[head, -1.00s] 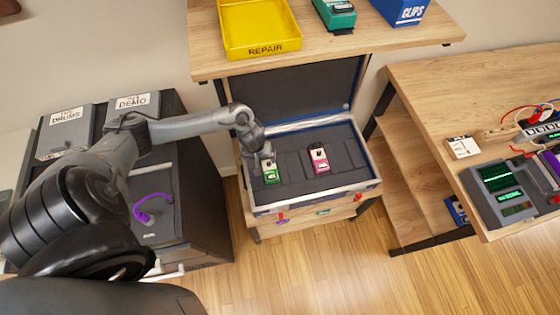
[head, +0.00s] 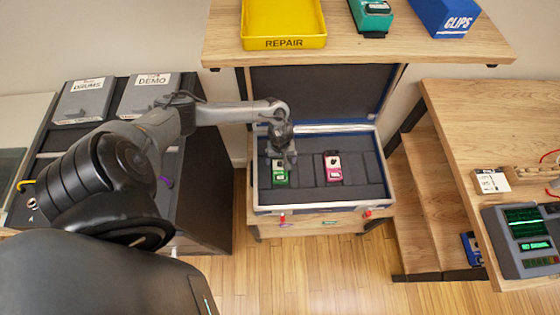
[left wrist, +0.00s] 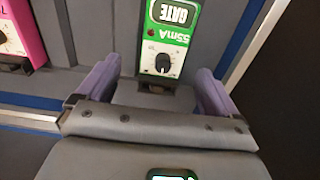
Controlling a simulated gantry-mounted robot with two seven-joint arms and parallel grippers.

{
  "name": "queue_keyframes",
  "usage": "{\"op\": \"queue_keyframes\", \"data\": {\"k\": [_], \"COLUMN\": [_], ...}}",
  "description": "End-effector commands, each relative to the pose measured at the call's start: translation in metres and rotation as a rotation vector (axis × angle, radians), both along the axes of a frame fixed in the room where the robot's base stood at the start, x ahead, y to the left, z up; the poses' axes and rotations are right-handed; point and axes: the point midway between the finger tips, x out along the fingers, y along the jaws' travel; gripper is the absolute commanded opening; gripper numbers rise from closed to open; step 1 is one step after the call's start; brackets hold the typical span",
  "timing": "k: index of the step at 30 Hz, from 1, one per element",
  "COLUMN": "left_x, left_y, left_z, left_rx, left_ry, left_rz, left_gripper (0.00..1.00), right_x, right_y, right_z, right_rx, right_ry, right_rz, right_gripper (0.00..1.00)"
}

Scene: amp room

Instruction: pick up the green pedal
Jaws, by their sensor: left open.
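The green pedal (head: 279,175) lies in a slot of the open, grey-lined case (head: 262,197), left of a pink pedal (head: 333,168). In the left wrist view the green pedal (left wrist: 170,45) shows a white panel, a black knob and the label GATE. My left gripper (head: 284,157) is over the far end of the green pedal in the head view. In the left wrist view its two purple-grey fingers (left wrist: 155,85) are spread, one on each side of the pedal's near end. They are open; I cannot tell whether they touch it. My right gripper is not in view.
A wooden bench (head: 465,120) is right. Dark drawers with DRUMS and DEMO boxes are left.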

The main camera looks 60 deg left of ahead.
Motion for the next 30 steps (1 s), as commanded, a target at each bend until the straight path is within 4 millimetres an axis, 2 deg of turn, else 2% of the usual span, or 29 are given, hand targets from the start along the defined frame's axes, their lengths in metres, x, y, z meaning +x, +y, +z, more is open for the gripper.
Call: {"op": "queue_keyframes", "data": {"k": [1,9,18,30], "left_x": [-0.002,-0.006,-0.006,-0.006], "left_y": [-0.001,-0.004,-0.004,-0.004], "left_z": [-0.009,-0.042,-0.045,-0.044], "left_rx": [0.000,-0.001,0.000,0.000], "left_ry": [0.002,0.001,0.001,0.001], "left_rz": [-0.001,0.001,0.000,0.000], "left_gripper": [0.94,0.94,0.94,0.32], "right_x": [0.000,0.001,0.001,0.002], "right_y": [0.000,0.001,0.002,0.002], "right_z": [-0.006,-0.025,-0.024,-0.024], "right_rx": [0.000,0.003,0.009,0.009], "right_ry": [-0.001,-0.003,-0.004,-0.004], "right_rz": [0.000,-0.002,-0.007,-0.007], "right_gripper": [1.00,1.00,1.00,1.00]}}
